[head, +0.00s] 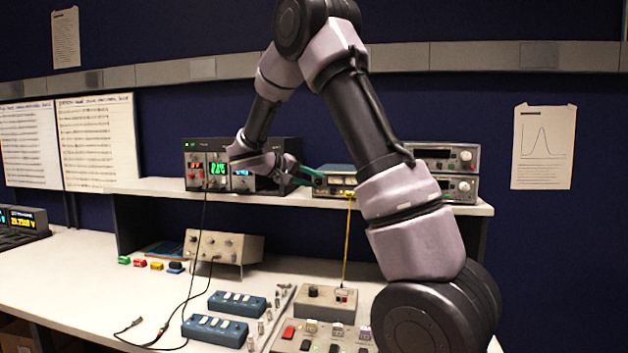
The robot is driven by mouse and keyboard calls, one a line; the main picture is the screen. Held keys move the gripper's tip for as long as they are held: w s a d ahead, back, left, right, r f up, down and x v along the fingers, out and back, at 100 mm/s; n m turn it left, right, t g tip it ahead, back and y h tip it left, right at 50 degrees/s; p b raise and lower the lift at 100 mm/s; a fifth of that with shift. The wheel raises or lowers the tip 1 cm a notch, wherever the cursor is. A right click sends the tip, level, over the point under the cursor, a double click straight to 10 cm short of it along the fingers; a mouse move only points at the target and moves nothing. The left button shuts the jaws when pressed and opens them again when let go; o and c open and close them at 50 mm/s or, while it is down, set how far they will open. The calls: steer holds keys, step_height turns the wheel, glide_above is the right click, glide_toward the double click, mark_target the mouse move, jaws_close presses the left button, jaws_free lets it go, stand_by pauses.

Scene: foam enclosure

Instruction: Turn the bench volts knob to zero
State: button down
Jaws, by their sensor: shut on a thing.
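My gripper (311,177) is at shelf height, to the right of the black instrument and at the left end of a small teal-topped instrument (340,182). It is small in this view, and its fingers are shut. What they hold is hidden, and I see no bench volts knob clearly apart from them. The black instrument (197,163) has red, green and blue lit displays, with knobs and leads on its front. My wrist covers part of its right side. I cannot read any knob label or pointer.
The shelf (150,187) carries two stacked grey instruments (440,172) at the right. A yellow cable (348,235) hangs to a grey box (325,304). Below stand a beige box (222,246) and blue switch boxes (236,303). The bench front left is mostly clear.

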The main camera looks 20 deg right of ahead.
steer(key=shift+w+a+f+n+h, duration=0.1)
steer(key=shift+f+n+h, duration=0.05)
steer(key=shift+n+h, duration=0.45)
steer(key=shift+a+f+n+h, duration=0.1)
steer(key=shift+f+n+h, duration=0.05)
steer(key=shift+n+h, duration=0.4)
steer(key=shift+f+n+h, duration=0.2)
steer(key=shift+n+h, duration=0.65)
steer(key=shift+h, duration=0.2)
steer(key=shift+d, duration=0.1)
steer(key=c, duration=0.6)
jaws_free()
steer(key=a, duration=0.3)
steer(key=s+a, duration=0.1)
steer(key=a, duration=0.3)
steer(key=s+a, duration=0.1)
steer(key=a, duration=0.2)
steer(key=shift+a+f, duration=0.2)
steer(key=shift+a, duration=0.1)
steer(key=shift+s, duration=0.1)
